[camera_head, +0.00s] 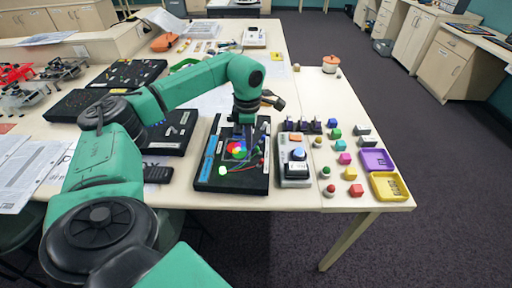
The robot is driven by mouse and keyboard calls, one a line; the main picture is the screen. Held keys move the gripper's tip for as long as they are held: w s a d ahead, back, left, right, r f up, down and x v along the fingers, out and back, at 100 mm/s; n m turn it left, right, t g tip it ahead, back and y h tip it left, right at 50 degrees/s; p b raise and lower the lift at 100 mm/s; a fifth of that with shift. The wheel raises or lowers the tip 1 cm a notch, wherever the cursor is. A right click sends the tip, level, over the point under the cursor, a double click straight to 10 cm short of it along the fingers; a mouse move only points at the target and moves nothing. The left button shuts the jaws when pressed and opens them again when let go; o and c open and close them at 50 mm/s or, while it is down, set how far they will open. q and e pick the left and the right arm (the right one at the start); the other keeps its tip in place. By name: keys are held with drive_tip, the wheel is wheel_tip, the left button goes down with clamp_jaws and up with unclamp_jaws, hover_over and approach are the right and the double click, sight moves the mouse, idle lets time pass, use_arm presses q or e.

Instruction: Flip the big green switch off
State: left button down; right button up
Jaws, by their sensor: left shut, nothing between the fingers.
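A black board (234,182) with small parts lies near the table's front edge. Near its middle are bright red, green and blue lit spots (236,150). A small bright green piece (222,171) sits at its lower left; I cannot tell if this is the big green switch or a light. My left gripper (240,132) points down over the upper middle of this board, shut and empty. Its fingertips are small and dark, and I cannot tell whether they touch the board. The gripper hides part of the board. My right gripper is not in view.
Right of the board stands a grey box with a blue button (299,154). Beyond it are several small coloured blocks, a purple tray (377,161) and a yellow tray (404,190). A black remote (158,174) and papers (22,172) lie left. The table's right back part is fairly clear.

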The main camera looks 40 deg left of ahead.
sight(256, 147)
use_arm(q)
drive_tip(key=shift+f+b, duration=0.6)
drive_tip(key=shift+f, duration=0.45)
drive_tip(key=shift+f, duration=0.1)
drive_tip(key=shift+w+d, duration=0.4)
drive_tip(key=shift+d, duration=0.3)
drive_tip(key=shift+w+d, duration=0.15)
drive_tip(key=shift+w, duration=0.05)
drive_tip(key=r+p, duration=0.6)
drive_tip(key=r, duration=0.1)
drive_tip(key=shift+s+a, duration=0.25)
drive_tip(key=shift+a, duration=0.05)
